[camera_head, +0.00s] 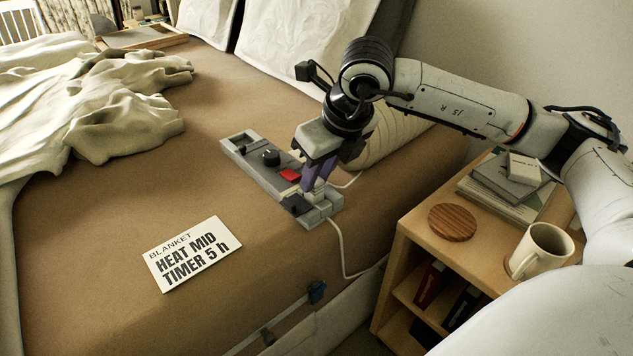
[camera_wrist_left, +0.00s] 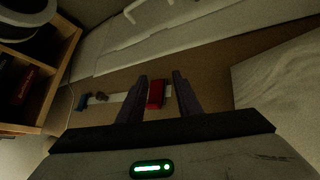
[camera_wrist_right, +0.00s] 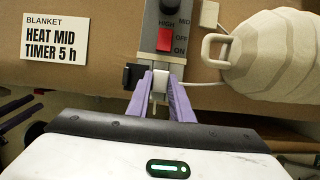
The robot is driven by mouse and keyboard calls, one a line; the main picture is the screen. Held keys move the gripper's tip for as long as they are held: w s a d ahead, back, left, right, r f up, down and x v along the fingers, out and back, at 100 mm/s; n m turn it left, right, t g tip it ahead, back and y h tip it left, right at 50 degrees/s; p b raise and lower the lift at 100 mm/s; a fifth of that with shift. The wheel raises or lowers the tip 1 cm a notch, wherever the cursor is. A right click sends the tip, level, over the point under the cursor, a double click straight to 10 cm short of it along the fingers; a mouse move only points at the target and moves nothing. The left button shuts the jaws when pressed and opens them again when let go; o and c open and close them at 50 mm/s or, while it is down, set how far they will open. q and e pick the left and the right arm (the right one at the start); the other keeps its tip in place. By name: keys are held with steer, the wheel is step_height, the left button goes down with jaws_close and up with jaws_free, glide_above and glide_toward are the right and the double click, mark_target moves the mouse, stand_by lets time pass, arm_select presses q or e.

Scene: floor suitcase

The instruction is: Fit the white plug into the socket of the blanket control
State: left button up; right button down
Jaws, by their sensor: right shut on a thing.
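The grey blanket control (camera_head: 244,155) lies on the bed near its right edge, with a black knob, a red switch (camera_head: 290,174) and a black part (camera_head: 296,204) at its near end. My right gripper (camera_head: 312,190) is over that near end, pointing down. In the right wrist view, its purple fingers (camera_wrist_right: 160,85) are shut on the white plug (camera_wrist_right: 160,79), at the end of the control beside the black part. The socket opening is hidden, so I cannot tell whether the plug is in it. My left gripper (camera_wrist_left: 158,80) shows only in the left wrist view, its fingers apart.
A card (camera_head: 188,254) reads heat mid, timer 5 h. A cream ribbed object (camera_wrist_right: 272,58) lies right of the control. A nightstand (camera_head: 408,230) holds a mug (camera_head: 541,248), a wooden disc (camera_head: 452,222) and books. A red object (camera_wrist_left: 156,94) appears beyond my left fingers.

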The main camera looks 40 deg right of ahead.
steer(key=shift+f, duration=0.3)
arm_select(q)
steer(key=shift+d, duration=0.1)
arm_select(e)
steer(key=shift+f, duration=0.25)
steer(key=c, duration=1.6)
jaws_free()
steer(key=shift+r, duration=0.1)
arm_select(q)
steer(key=shift+r, duration=0.1)
arm_select(e)
steer(key=shift+r, duration=0.1)
